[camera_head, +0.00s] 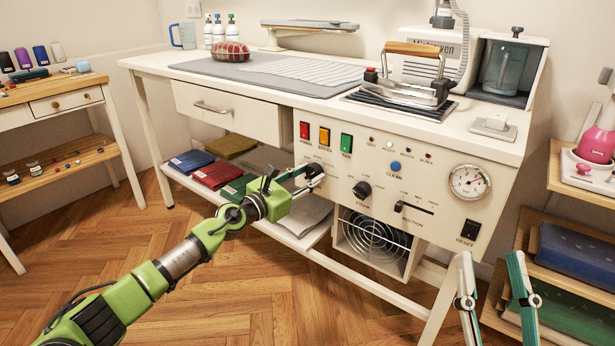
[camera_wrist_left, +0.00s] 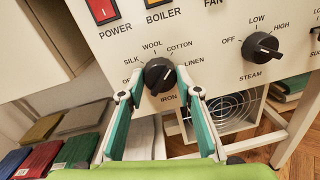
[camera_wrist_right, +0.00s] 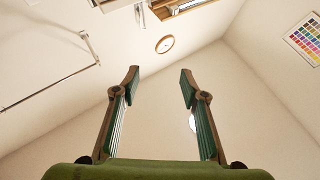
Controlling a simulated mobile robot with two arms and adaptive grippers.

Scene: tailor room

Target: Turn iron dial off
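The iron dial (camera_wrist_left: 160,75) is a black knob on the white control panel, marked OFF, SILK, WOOL, COTTON and LINEN. I cannot tell clearly which label its pointer faces. It also shows in the head view (camera_head: 314,171), at the left part of the panel. My left gripper (camera_wrist_left: 160,86) is open, with its teal fingers on either side of the dial. Whether they touch it I cannot tell.
The steam dial (camera_head: 362,190) sits to the right of the iron dial. Red, orange and green switches (camera_head: 324,136) are above it. A fan grille (camera_head: 374,236) is below the panel. An iron (camera_head: 412,80) stands on the table (camera_head: 480,140). Folded cloths (camera_head: 218,174) lie on the lower shelf.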

